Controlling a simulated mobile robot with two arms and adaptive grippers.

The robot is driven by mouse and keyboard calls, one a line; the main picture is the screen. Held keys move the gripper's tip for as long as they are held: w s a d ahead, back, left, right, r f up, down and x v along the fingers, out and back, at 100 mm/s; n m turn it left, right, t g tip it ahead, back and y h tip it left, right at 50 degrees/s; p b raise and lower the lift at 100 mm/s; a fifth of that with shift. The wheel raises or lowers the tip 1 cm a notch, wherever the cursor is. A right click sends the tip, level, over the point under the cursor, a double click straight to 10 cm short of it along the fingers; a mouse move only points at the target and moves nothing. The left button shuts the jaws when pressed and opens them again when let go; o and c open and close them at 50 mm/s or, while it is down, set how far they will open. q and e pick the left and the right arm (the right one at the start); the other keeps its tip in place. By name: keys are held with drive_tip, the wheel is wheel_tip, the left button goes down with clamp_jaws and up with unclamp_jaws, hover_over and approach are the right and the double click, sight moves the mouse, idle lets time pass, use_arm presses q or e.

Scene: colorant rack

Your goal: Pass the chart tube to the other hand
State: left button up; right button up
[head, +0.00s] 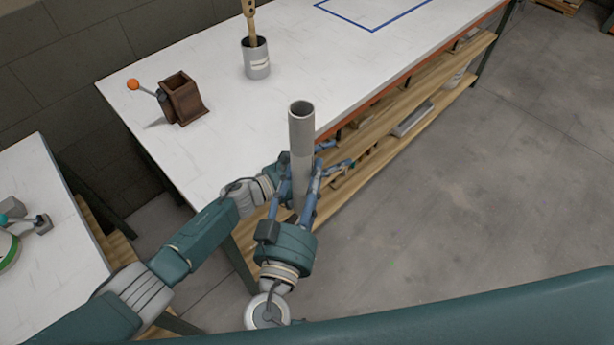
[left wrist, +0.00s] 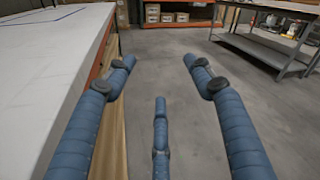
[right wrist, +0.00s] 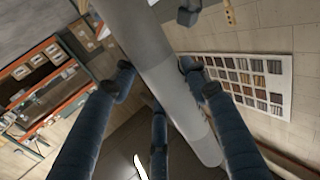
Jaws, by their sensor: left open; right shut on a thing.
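The chart tube (head: 302,135) is a long grey cylinder with an open upper end, held nearly upright beside the white table's near edge. My right gripper (head: 300,175) is shut on it, with blue fingers around its lower part. In the right wrist view the tube (right wrist: 165,75) runs diagonally between the fingers. My left gripper (head: 334,156) is open; its hand is partly hidden behind the tube, and its fingertips show to the tube's right. In the left wrist view the fingers (left wrist: 165,65) are spread with no tube visible between them.
The white table (head: 225,95) carries a brown box-like holder (head: 184,100) with an orange-knobbed lever and a grey cup (head: 257,62) holding a wooden tool. Wooden shelves (head: 400,110) lie below. Another white table (head: 45,220) stands at left. Floor at right is clear.

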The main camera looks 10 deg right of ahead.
use_arm(q)
drive_tip(key=s+a+f+n+t+y, duration=0.1)
drive_tip(key=s+a+f+n+y, duration=0.35)
drive_tip(key=a+f+n, duration=0.5)
drive_tip(key=s+a+f+n+y, duration=0.3)
drive_tip(key=s+a+f+n, duration=0.3)
drive_tip(key=f, duration=0.6)
drive_tip(key=s+a+f+n+t+y, duration=0.1)
drive_tip(key=s+a+f+n+y, duration=0.4)
drive_tip(key=f+n, duration=0.5)
drive_tip(key=s+a+f+n+g+y, duration=0.1)
drive_tip(key=s+a+f+n, duration=0.3)
drive_tip(key=s, duration=0.7)
drive_tip(key=s+a+f+n+g+y, duration=0.1)
drive_tip(key=s+a+f+n+g, duration=0.3)
drive_tip(key=s, duration=0.8)
drive_tip(key=s+a+f+n+g+y, duration=0.1)
drive_tip(key=s+a+f+n, duration=0.5)
drive_tip(key=s, duration=0.6)
drive_tip(key=a+n+g, duration=0.1)
drive_tip(key=a, duration=0.1)
drive_tip(key=shift+s+a+f+g, duration=0.15)
drive_tip(key=shift+s+a+g, duration=0.15)
drive_tip(key=shift+a, duration=0.1)
